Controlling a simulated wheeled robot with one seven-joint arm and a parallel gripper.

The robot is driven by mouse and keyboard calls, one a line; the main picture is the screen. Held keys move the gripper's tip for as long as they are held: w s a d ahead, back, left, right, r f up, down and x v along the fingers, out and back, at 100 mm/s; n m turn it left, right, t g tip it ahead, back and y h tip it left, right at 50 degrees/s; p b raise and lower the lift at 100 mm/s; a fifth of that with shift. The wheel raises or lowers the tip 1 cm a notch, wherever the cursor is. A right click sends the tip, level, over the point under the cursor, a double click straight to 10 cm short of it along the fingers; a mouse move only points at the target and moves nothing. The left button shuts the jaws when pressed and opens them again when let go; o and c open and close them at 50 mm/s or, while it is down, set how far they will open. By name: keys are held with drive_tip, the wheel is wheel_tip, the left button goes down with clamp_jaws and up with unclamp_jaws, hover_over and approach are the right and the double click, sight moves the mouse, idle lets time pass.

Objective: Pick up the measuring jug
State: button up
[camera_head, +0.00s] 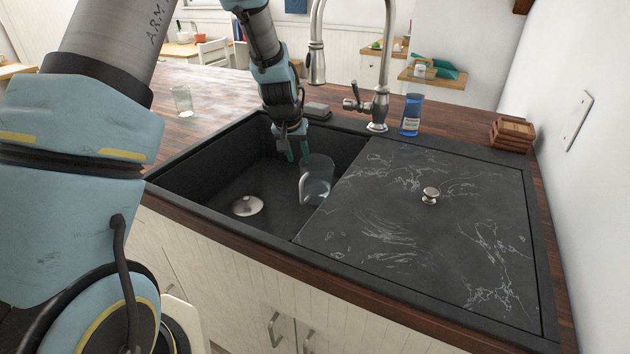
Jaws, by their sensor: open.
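A clear glass measuring jug (318,184) stands in the open basin of the dark sink, close against the basin's right side by the cover. Its handle points left. My gripper (297,152) is just above and slightly left of the jug, pointing down, with its teal fingertips apart. It is open and holds nothing. Whether a fingertip touches the jug's rim cannot be told from this view.
A dark marbled cover (400,215) with a knob closes the sink's right side. The tap (378,95) rises behind.

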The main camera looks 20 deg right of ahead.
sight(301, 169)
drive_tip(key=shift+p+x, duration=1.55)
drive_tip(key=shift+x, duration=2.15)
drive_tip(key=shift+c, duration=0.4)
clamp_jaws()
drive_tip(key=shift+w, duration=0.1)
